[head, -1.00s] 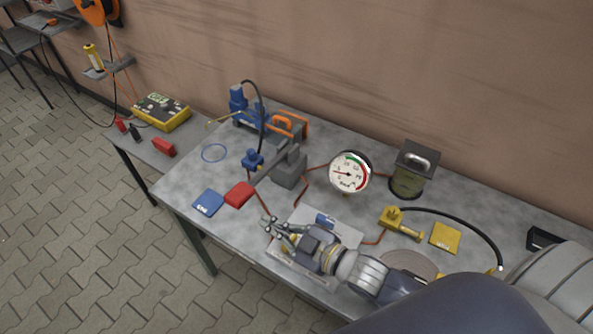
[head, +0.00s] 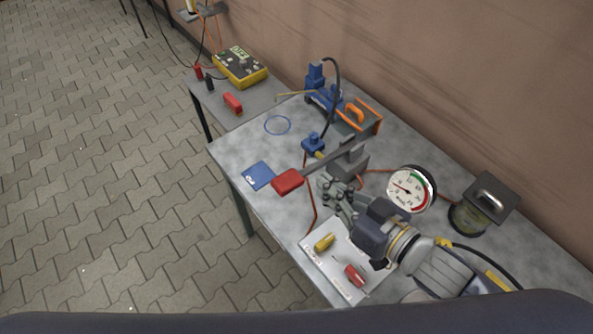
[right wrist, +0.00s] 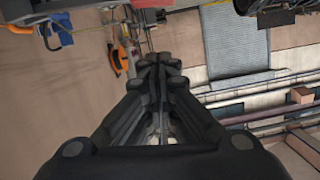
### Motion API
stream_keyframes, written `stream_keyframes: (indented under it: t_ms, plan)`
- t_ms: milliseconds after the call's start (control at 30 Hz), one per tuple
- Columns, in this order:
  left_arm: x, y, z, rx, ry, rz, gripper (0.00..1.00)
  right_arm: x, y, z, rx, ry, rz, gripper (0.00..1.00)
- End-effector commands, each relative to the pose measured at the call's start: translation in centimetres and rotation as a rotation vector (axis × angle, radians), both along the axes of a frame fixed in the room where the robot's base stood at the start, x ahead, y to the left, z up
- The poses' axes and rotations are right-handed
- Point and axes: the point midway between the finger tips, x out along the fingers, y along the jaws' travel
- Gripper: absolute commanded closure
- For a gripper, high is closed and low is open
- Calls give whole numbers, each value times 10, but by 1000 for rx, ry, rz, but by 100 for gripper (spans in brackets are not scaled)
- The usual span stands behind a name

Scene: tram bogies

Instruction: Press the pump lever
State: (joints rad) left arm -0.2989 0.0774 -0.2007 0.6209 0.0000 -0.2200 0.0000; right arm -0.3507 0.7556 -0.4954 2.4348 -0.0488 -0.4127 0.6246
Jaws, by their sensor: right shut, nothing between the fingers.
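The pump lever is a grey bar (head: 328,160) rising from a grey pump block (head: 350,168), with a red pad (head: 287,182) at its free end, over the table's front edge. My right gripper (head: 333,186) is just right of the red pad, in front of the block and below the bar in the picture. Its fingers are together and empty; I cannot tell if they touch the block. In the right wrist view, the closed fingertips (right wrist: 158,64) point away from the camera. My left gripper is not in view.
A round gauge (head: 411,188) and a lidded jar (head: 470,215) stand to the right. A blue card (head: 258,175) lies left of the pad. A blue-and-orange unit (head: 345,112) stands behind. A white tray (head: 318,263) holds yellow and red pieces in front.

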Motion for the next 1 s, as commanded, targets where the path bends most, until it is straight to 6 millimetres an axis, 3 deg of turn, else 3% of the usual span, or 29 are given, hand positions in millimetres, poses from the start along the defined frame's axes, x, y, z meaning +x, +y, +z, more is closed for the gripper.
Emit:
stream_keyframes:
  t_ms: [100,233,667,833,1000]
  plan:
    - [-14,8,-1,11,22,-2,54,1,0,0,0,-1,0,100]
    - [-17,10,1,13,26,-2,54,5,2,0,0,-2,-2,100]
    - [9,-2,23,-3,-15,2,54,55,42,-13,1,-5,-1,100]
    - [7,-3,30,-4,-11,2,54,78,61,-21,0,-4,-1,100]
    - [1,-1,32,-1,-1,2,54,75,63,-49,-1,2,-1,100]
